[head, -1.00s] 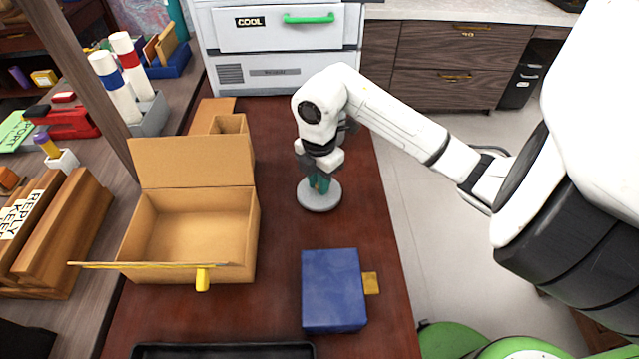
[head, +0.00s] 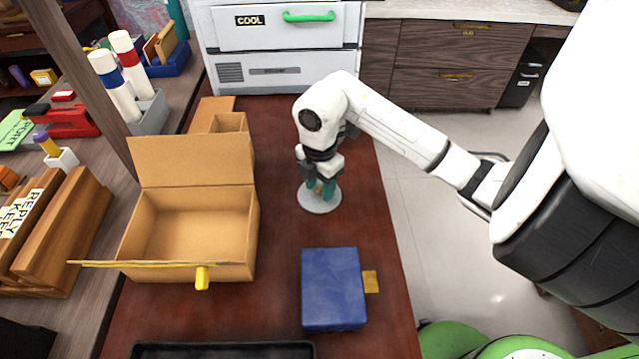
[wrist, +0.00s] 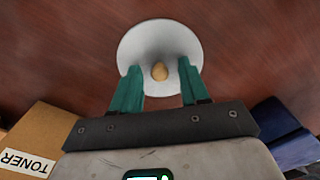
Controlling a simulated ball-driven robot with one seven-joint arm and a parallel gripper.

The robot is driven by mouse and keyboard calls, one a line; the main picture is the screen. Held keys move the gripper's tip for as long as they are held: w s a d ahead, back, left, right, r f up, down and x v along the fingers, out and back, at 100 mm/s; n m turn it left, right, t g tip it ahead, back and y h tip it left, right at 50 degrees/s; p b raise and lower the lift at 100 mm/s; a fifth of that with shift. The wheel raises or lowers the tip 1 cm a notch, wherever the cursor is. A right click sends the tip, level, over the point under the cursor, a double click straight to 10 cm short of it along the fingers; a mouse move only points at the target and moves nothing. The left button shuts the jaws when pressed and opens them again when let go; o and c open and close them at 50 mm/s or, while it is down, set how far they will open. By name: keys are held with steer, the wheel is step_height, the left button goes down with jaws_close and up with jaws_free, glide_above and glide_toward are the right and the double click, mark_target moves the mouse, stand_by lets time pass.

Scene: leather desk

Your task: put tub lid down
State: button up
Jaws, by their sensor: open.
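The tub lid (head: 320,205) is a round pale grey disc lying on the red-brown leather desk top. In the wrist view the lid (wrist: 158,40) shows a small tan knob (wrist: 160,72) at its middle. My gripper (head: 322,190) is right above the lid, pointing down. In the wrist view its two green fingers (wrist: 160,78) are spread, one on each side of the knob with gaps between. The fingertips overlap the lid in the picture; I cannot tell whether they touch it.
An open cardboard box (head: 190,225) stands left of the lid, with a smaller box (head: 228,123) behind it. A blue box (head: 333,290) lies in front, and a black tray (head: 220,350) is at the near edge. The desk around the lid is clear.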

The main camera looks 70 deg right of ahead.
mark_target(320, 189)
step_height(320, 189, up, 12)
steer(key=shift+r+p, duration=0.15)
steer(key=shift+p, duration=0.3)
stand_by(0.6)
